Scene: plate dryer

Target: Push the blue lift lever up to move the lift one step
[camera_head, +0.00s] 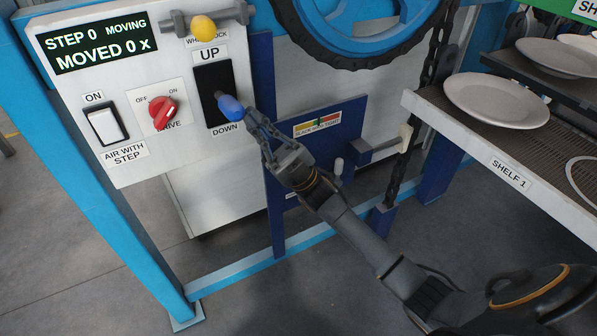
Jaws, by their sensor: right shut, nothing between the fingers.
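The blue lift lever (230,107) sticks out of a black slot plate (212,90) on the white control panel, between the labels UP above and DOWN below. Its blue knob sits in the lower half of the plate. My right gripper (256,124) is shut and empty, with its fingertips just right of the knob. I cannot tell whether they touch it. The display (100,44) reads STEP 0 MOVING and MOVED 0 x. My left gripper is not in view.
A red drive knob (162,112), a white ON rocker switch (105,125) and a yellow wheel-lock knob (203,28) share the panel. At right, shelf 1 (470,144) holds a plate (497,100). A hanging chain (413,130) and a blue wheel (345,45) are nearby.

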